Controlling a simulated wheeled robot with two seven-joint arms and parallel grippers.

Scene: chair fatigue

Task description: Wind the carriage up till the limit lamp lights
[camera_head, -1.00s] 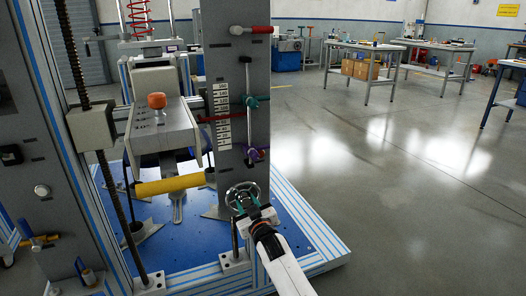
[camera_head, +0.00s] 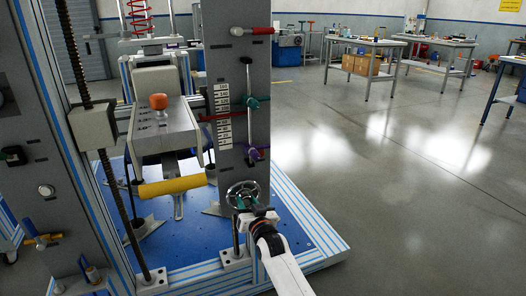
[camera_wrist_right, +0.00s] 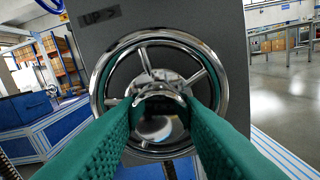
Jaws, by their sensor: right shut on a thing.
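The chrome handwheel (camera_head: 243,190) is low on the grey upright (camera_head: 236,166). It fills the middle of the right wrist view (camera_wrist_right: 103,75), with an "UP" arrow label (camera_wrist_right: 99,16) above its left side. My right gripper (camera_wrist_right: 160,108) has its teal fingers shut on the chrome part at the wheel's hub; the fingers hide some of it. The gripper also shows in the head view (camera_head: 246,205). The carriage appears to be the grey block and plate (camera_head: 172,128) with an orange knob (camera_head: 158,102). I cannot identify the limit lamp. My left gripper is not in view.
A threaded screw (camera_head: 120,200) stands at the left with a grey block (camera_head: 91,126) on it. A blue base (camera_head: 205,245) with striped edges lies beneath. The floor (camera_head: 400,200) to the right is clear.

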